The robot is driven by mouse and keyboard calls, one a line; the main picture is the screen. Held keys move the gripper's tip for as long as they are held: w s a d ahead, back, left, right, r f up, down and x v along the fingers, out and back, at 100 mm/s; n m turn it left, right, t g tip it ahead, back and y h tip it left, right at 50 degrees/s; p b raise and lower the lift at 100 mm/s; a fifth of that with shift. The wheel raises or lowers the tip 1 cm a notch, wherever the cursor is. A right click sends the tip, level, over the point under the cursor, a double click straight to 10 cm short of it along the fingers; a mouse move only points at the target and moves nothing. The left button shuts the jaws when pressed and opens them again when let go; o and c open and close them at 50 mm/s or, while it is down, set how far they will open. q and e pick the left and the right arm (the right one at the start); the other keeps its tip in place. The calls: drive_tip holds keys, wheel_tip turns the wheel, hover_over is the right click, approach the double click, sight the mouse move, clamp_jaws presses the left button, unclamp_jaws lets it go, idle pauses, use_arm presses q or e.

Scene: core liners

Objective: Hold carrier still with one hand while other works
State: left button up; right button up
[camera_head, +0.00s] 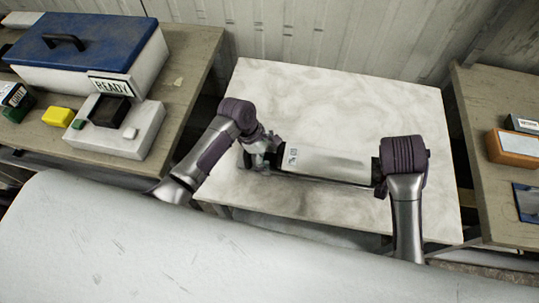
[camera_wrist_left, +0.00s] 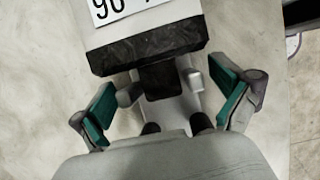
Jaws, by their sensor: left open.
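The carrier (camera_head: 325,163) is a long silver-white body with a small printed label near its left end. It lies across the pale marbled table (camera_head: 330,105). My left gripper (camera_head: 268,150) is at the carrier's left end. In the left wrist view its teal-padded fingers (camera_wrist_left: 168,105) are spread apart, with the carrier's dark end block (camera_wrist_left: 150,48) and a narrower grey part between and ahead of them. My right arm's wrist (camera_head: 403,152) is at the carrier's right end and hides that end. The right gripper's fingers are hidden from view.
A left bench holds a blue-lidded box (camera_head: 85,42), a device with a READY sign (camera_head: 112,86) and a yellow block (camera_head: 57,117). A right bench holds an orange-and-white box (camera_head: 515,147). The back of the middle table is clear.

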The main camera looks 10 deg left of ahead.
use_arm(q)
drive_tip(key=c, duration=1.7)
use_arm(e)
clamp_jaws()
